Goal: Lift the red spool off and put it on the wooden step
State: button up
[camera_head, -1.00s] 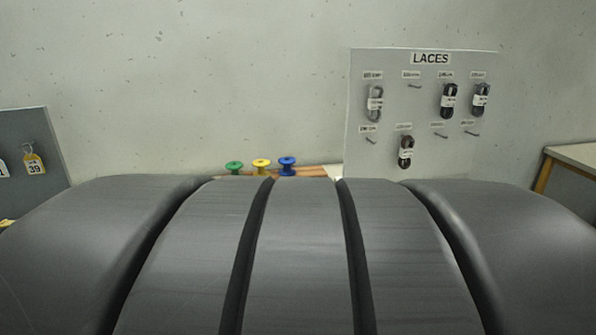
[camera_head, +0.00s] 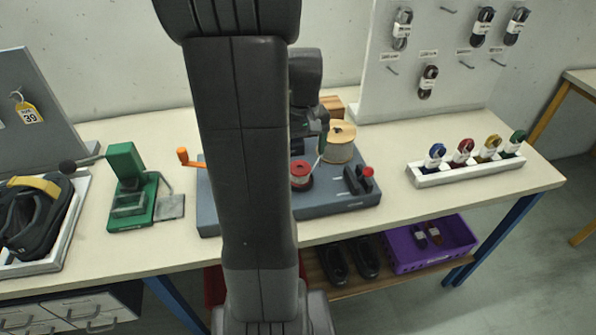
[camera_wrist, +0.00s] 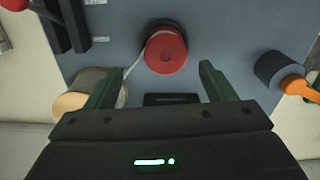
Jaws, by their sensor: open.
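The red spool (camera_head: 301,176) stands on the grey-blue base plate (camera_head: 345,199) on the bench, just right of my arm. In the wrist view the red spool (camera_wrist: 165,50) is seen from above, with a pale strand running from it. My gripper (camera_wrist: 160,72) is open, its two green fingers apart, with the spool between and just beyond the tips in the picture. They do not visibly touch it. A brown wooden piece, likely the wooden step (camera_head: 333,105), shows behind the gripper; my arm hides most of it.
A large tan spool (camera_head: 341,143) and a black fixture with a red knob (camera_head: 367,172) stand close by on the plate. An orange-handled crank (camera_head: 185,157) is left. A white rack of colored spools (camera_head: 465,168) stands right. Bare bench lies between plate and rack.

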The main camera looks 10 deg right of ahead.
jog(key=f, duration=0.5)
jog(key=shift+s+a+f+p, duration=0.2)
jog(key=shift+a+f+p, duration=0.1)
jog(key=shift+a+f, duration=0.1)
jog(key=shift+f, duration=0.5)
jog(key=c, duration=1.3)
jog(key=shift+r, duration=0.15)
